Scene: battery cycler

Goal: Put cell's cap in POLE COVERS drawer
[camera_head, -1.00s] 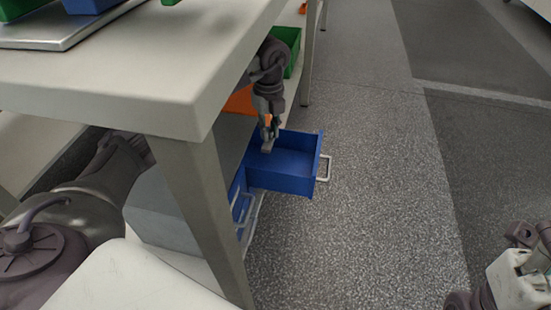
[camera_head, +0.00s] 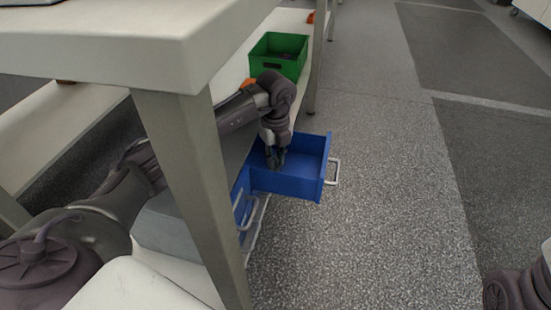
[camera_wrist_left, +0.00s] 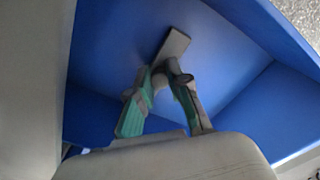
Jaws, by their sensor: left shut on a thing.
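The blue drawer (camera_head: 288,186) is pulled open under the worktop, with a metal handle on its front. Its blue inside (camera_wrist_left: 250,105) fills much of the left wrist view. My left gripper (camera_head: 275,161) points down into the drawer. In the left wrist view my left gripper (camera_wrist_left: 163,75) is closed at the fingertips on a small grey piece, the cap (camera_wrist_left: 173,46). I cannot tell whether the cap touches the drawer floor. No label is readable on the drawer. My right gripper is out of view.
The worktop (camera_head: 120,45) and its leg (camera_head: 190,190) stand close to my left arm. A green bin (camera_head: 280,67) sits on the lower shelf behind the drawer.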

